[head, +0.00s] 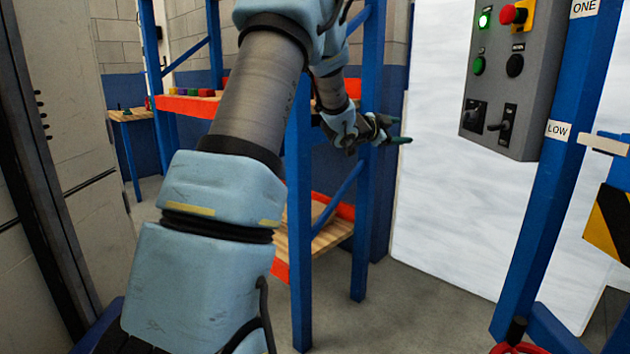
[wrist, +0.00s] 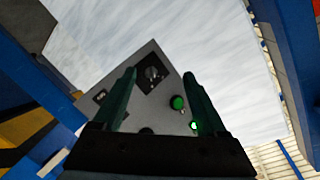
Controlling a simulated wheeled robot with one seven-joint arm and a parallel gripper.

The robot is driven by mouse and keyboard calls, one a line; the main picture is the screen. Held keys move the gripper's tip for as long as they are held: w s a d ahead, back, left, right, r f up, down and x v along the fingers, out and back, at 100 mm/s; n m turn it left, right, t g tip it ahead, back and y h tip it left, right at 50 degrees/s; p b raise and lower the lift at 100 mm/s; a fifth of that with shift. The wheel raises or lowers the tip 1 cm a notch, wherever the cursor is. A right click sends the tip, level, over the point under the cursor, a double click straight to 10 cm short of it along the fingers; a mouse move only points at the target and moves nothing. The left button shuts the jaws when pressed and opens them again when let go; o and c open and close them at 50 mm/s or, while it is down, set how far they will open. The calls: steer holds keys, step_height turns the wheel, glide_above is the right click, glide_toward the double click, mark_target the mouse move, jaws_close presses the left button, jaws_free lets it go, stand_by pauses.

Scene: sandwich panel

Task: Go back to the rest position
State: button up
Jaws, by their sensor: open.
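My gripper (head: 400,131) is open and empty. In the head view it is left of the grey control panel (head: 544,92), apart from it, with its fingers pointing right. The panel carries a lit green lamp (head: 485,19), a red knob on a yellow plate (head: 511,14), a green button (head: 479,66), a black button (head: 515,66) and two black switches at the bottom. In the wrist view my open fingers (wrist: 159,76) frame the tilted panel (wrist: 168,112), with a switch (wrist: 152,73) and a green button (wrist: 178,102) visible between them.
A blue rack post (head: 300,220) and shelves with orange beams (head: 190,106) stand close behind my arm. A blue post (head: 550,160) marked LOW stands right of the panel. A table (head: 133,115) is at the far left. Grey floor (head: 420,310) is clear in front.

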steer(key=s+a+f+n+y, duration=0.4)
steer(key=a, duration=0.3)
steer(key=s+a+f+n+g+y, duration=0.1)
steer(key=s+a+f+n+y, duration=0.25)
steer(key=a, duration=0.45)
steer(key=s+a+f+n+y, duration=0.3)
steer(key=a+n, duration=0.1)
steer(key=a, duration=0.3)
steer(key=s+a+f+n+g+y, duration=0.1)
steer(key=s+a+f+n+g, duration=0.15)
steer(key=s, duration=0.55)
steer(key=s+a+f+n+g+y, duration=0.1)
steer(key=s+a+f+n+g, duration=0.15)
steer(key=s, duration=0.55)
steer(key=s+a+f+n+g, duration=0.1)
steer(key=s+a+f+g, duration=0.15)
steer(key=s, duration=0.55)
step_height(320, 180, up, 21)
steer(key=p, duration=2)
steer(key=shift+w, duration=0.25)
steer(key=shift+a+f, duration=0.1)
steer(key=shift+f, duration=0.05)
